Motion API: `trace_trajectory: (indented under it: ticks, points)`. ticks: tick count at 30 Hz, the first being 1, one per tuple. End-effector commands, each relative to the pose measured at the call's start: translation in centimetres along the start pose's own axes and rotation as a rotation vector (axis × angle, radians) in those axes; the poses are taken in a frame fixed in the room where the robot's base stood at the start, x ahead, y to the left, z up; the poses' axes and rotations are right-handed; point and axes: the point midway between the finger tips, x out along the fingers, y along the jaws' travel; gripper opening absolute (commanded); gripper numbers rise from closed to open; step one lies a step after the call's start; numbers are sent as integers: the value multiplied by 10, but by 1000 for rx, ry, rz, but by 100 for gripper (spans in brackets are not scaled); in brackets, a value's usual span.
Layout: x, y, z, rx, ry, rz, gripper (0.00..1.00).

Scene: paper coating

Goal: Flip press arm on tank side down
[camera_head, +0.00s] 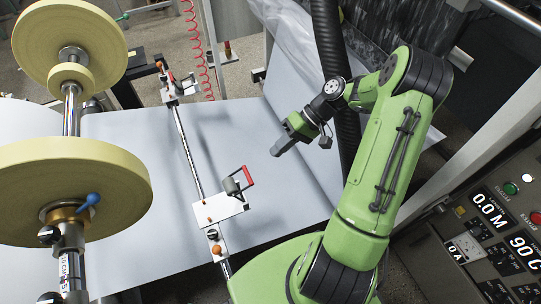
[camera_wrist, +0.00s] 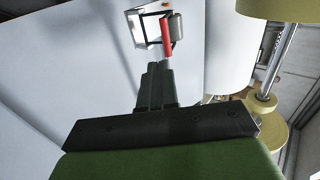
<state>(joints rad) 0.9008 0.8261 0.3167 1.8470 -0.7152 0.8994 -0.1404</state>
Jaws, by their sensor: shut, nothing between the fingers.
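The near press arm, with a red handle (camera_head: 247,176) and a grey roller (camera_head: 231,186), stands raised at its white bracket plate (camera_head: 215,209) on the long metal bar. A similar far press arm (camera_head: 180,85) sits at the bar's other end; its pose is too small to tell. My gripper (camera_head: 276,151) is shut and empty, above the white sheet to the right of the near handle, apart from it. In the wrist view my fingertips (camera_wrist: 156,67) point toward the red handle (camera_wrist: 166,38), with the grey roller (camera_wrist: 178,27) beside it.
White paper (camera_head: 280,190) spreads under the bar. A red coiled hose (camera_head: 197,45) hangs at the back. A control panel (camera_head: 500,235) stands at right. Space around the gripper is open.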

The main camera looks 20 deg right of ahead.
Motion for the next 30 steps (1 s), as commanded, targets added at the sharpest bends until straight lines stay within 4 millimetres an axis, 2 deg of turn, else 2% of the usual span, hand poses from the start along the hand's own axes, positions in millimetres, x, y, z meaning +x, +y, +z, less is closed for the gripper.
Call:
trace_trajectory:
  ticks: [1,6,12,16,30]
  points:
    - [14,2,1,0,-6,0,0]
    - [52,3,1,0,-6,-2,0]
    - [79,2,1,1,-3,0,0]
    - [85,1,1,1,-2,1,0]
    - [83,-2,-5,-2,-2,26,0]
